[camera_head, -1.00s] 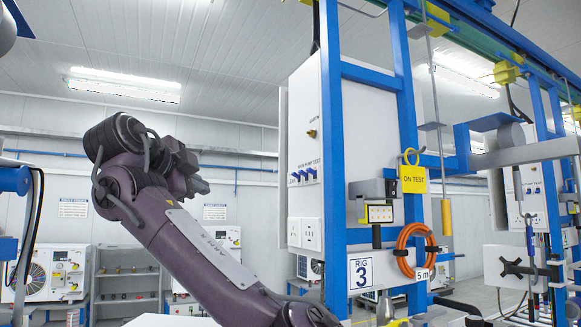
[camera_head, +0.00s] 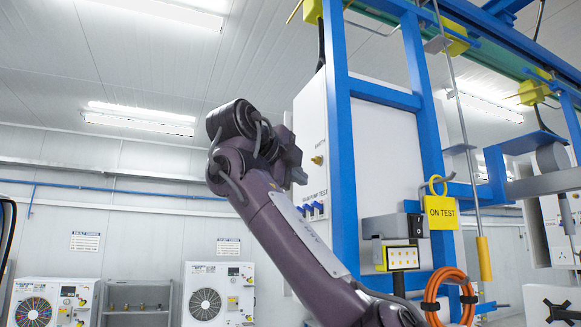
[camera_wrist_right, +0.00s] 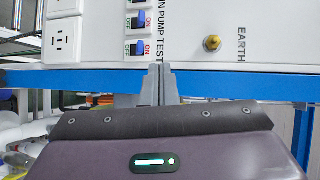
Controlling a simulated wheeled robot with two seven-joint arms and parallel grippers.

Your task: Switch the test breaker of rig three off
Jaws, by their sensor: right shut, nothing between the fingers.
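The rig three panel is a white box (camera_head: 312,125) on a blue frame, with blue breaker levers (camera_head: 318,208) under a "MAIN PUMP TEST" label partly covered by my right arm. In the right wrist view the lowest breaker, beside the word TEST, is the test breaker (camera_wrist_right: 141,47); its blue lever sits between a red ON mark and a green OFF mark, and I cannot tell its position surely. My right gripper (camera_head: 300,176) is shut and empty in front of the panel. Its closed fingertips (camera_wrist_right: 160,70) show just below the test breaker, apparently not touching it. My left gripper is out of view.
A brass earth stud (camera_wrist_right: 212,43) and white sockets (camera_wrist_right: 63,35) flank the breakers. Blue frame posts (camera_head: 338,150) stand close by.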

